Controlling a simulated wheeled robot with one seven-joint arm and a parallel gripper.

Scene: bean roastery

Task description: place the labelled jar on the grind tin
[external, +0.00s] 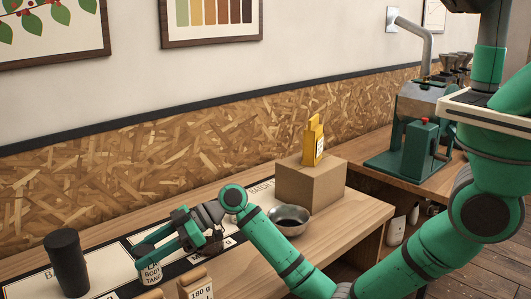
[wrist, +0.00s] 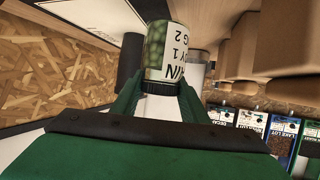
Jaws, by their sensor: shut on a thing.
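The labelled jar (wrist: 165,50) is clear, with green beans, a white label with black print and a black lid. In the wrist view its lid end sits between the fingers of my gripper (wrist: 160,92), which is shut on it. In the external view my gripper (external: 150,254) is low over the counter at the left. A white-labelled container (external: 151,273) reading "BODY" shows at its fingertips; I cannot tell whether it is the held jar. A dark upright cylinder (external: 68,262) stands to the left, apart from the gripper. I cannot tell for sure which thing is the grind tin.
A white cylinder (wrist: 195,76) shows behind the jar. A metal bowl (external: 289,220) and a cardboard box (external: 310,185) with a yellow pack (external: 313,142) on it stand to the right. A bag (external: 195,286) marked 180 g is at the front edge.

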